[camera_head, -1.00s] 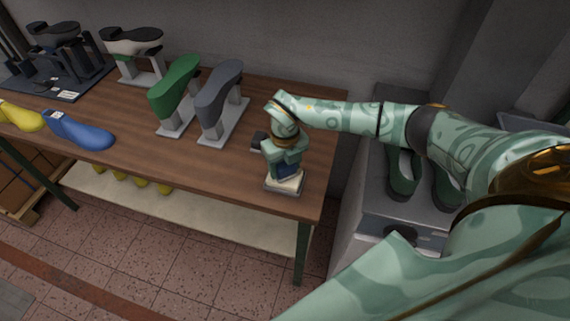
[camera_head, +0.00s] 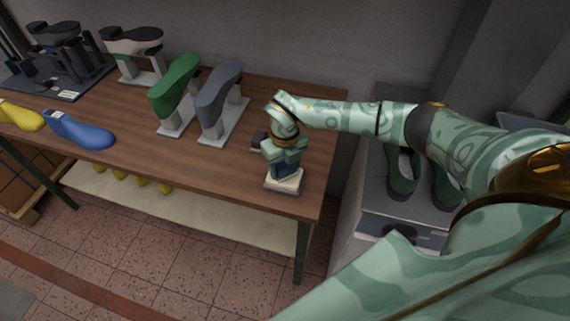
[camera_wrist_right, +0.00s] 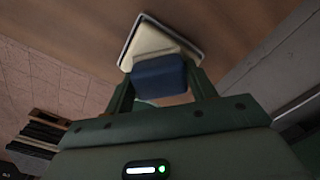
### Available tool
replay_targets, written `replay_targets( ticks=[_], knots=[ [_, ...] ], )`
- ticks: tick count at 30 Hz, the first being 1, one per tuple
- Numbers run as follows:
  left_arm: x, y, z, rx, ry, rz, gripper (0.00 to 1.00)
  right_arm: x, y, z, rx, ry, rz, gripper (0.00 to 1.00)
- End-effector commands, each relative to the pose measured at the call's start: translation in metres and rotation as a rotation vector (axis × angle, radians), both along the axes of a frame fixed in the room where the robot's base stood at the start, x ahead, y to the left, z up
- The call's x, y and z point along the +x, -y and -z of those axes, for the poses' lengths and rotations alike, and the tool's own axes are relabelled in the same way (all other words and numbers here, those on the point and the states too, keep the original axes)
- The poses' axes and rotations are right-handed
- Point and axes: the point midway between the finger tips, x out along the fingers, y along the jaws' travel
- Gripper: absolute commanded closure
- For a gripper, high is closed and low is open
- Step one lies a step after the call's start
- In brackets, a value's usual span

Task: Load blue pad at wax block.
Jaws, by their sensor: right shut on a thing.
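The wax block (camera_head: 284,183) is cream and sits in a shallow tray near the right front of the wooden table. It also shows in the right wrist view (camera_wrist_right: 152,42). My right gripper (camera_head: 285,163) is directly above it, shut on the blue pad (camera_wrist_right: 160,76). In the head view the pad (camera_head: 287,169) is mostly hidden by the fingers. The pad's far end meets the wax block's face and looks to touch it. My left gripper is not in view.
A small dark block (camera_head: 259,140) lies just behind my right gripper. Green (camera_head: 174,85) and grey (camera_head: 219,88) lasts stand on metal stands to the left. A blue last (camera_head: 80,131) and a yellow last (camera_head: 20,116) lie further left. A grey cabinet (camera_head: 376,215) stands to the right.

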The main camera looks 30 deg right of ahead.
Motion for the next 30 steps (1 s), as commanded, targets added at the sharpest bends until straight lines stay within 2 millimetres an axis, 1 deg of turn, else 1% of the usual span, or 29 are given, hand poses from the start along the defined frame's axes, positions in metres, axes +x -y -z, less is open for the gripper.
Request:
replay_targets(
  ticks=[10, 14, 17, 30],
  knots=[
    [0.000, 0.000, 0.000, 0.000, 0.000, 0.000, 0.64, -0.001, 0.000, 0.002, -0.001, -0.002, -0.001, 0.62],
    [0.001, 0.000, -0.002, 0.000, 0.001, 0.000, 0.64, -0.001, 0.000, -0.001, -0.001, -0.002, -0.001, 0.62],
    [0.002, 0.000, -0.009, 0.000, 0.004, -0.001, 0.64, -0.001, 0.000, -0.009, -0.001, -0.001, -0.001, 0.62],
    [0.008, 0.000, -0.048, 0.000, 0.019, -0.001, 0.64, 0.000, 0.000, -0.053, -0.001, 0.000, 0.000, 0.62]
  ],
)
